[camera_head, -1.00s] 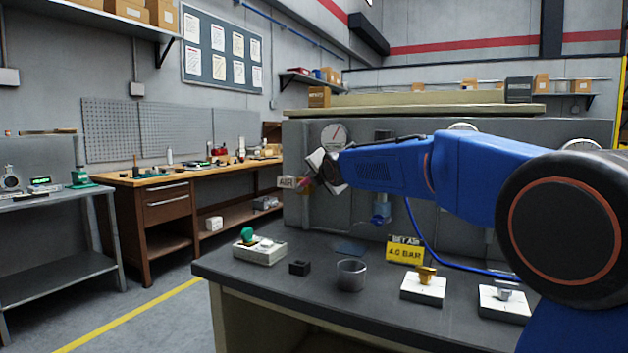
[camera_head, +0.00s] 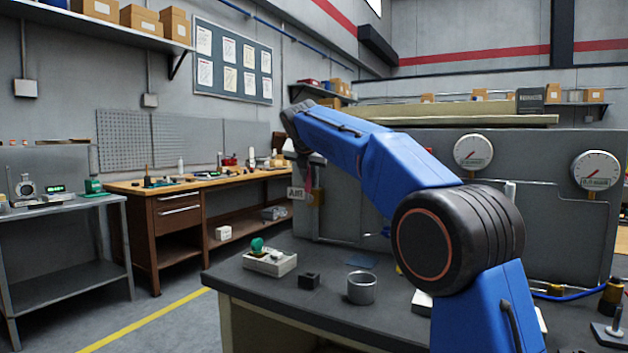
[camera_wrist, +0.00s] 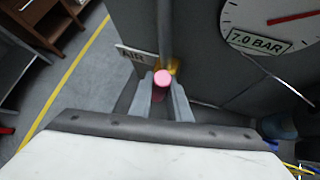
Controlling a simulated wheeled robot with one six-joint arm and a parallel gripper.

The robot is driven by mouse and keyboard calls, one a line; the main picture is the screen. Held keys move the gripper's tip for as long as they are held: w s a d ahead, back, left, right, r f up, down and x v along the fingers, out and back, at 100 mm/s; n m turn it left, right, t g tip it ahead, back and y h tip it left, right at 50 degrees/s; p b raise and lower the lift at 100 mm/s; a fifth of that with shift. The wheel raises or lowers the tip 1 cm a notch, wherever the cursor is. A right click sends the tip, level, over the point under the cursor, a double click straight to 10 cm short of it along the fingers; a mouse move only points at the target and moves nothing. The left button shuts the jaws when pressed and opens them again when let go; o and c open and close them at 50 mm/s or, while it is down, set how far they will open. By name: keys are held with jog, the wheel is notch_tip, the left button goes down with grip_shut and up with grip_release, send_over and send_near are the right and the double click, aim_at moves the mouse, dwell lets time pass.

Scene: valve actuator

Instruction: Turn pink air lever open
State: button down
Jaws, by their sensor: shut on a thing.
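The pink air lever (camera_wrist: 162,77) shows end-on in the wrist view, with a brass fitting (camera_wrist: 174,66) just behind it. My gripper (camera_wrist: 163,88) has its two grey fingers on either side of the pink lever and is shut on it. The AIR label (camera_wrist: 133,56) is just left of the lever. In the head view, the AIR label (camera_head: 296,193) is at the panel's left edge, and a small pink-red part of the lever (camera_head: 309,179) shows beside it. My arm hides most of the gripper there.
A gauge (camera_wrist: 270,25) marked 7.0 BAR is right of the lever. The dark bench (camera_head: 330,320) below holds a white block with a green knob (camera_head: 268,261), a small black block (camera_head: 309,281) and a metal cup (camera_head: 361,287). A floor gap separates the wooden workbench (camera_head: 180,190) at left.

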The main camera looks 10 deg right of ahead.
jog(key=shift+w+a+g+h, duration=0.3)
jog(key=shift+a, duration=0.1)
jog(key=shift+n, duration=0.3)
jog(key=c, duration=1.7)
grip_release()
jog(key=shift+o, duration=0.2)
jog(key=shift+r, duration=0.1)
jog(key=v, duration=1.7)
jog(key=shift+a, duration=0.15)
jog(key=shift+s, duration=0.1)
